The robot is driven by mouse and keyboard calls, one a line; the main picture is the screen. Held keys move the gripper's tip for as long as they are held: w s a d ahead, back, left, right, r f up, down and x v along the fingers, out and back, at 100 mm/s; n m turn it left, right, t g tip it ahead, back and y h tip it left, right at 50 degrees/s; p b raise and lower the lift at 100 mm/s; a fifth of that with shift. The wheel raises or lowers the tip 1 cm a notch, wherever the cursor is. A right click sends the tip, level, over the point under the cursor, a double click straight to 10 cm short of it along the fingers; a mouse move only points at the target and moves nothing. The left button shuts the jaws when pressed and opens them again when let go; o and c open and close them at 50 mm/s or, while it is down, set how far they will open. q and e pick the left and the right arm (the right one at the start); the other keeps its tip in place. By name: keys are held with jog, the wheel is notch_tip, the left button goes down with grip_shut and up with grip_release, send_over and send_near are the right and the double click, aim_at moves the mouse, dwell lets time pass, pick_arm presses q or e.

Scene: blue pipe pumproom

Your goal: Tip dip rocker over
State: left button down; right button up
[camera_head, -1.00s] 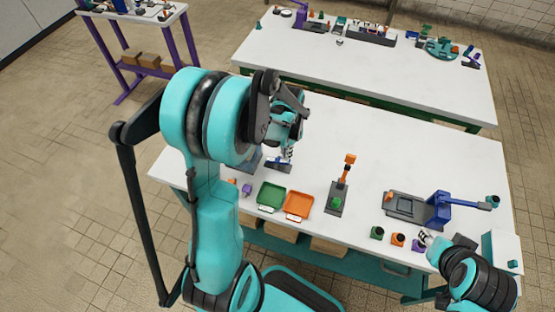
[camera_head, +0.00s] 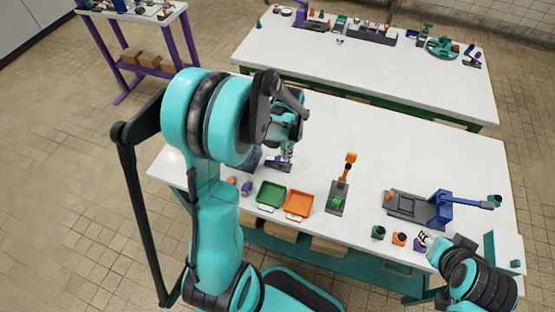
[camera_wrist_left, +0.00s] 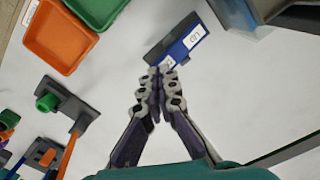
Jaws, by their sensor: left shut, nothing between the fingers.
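The dip rocker appears to be the small dark grey and blue block with white labels (camera_wrist_left: 181,42) in the left wrist view. In the head view it shows on the near table (camera_head: 276,164), partly behind my left gripper (camera_head: 287,155). In the left wrist view my left gripper (camera_wrist_left: 157,78) is shut and empty, its fingertips at the near edge of the blue labelled face. I cannot tell whether they touch it. My right gripper (camera_head: 430,241) is at the table's right front, beside a small purple cup; its fingers are too small to read.
A blue-armed device (camera_head: 420,208) and small cups stand farther right. The table's back middle is clear.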

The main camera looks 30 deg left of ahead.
pick_arm(q)
jog(key=shift+f+b, duration=0.9)
jog(key=shift+f, duration=0.3)
jog(key=shift+s, duration=0.1)
jog(key=shift+r+p, duration=0.4)
jog(key=shift+r, duration=0.15)
notch_tip(320, 180, up, 8)
jog(key=p, duration=0.5)
jog(key=shift+f, duration=0.35)
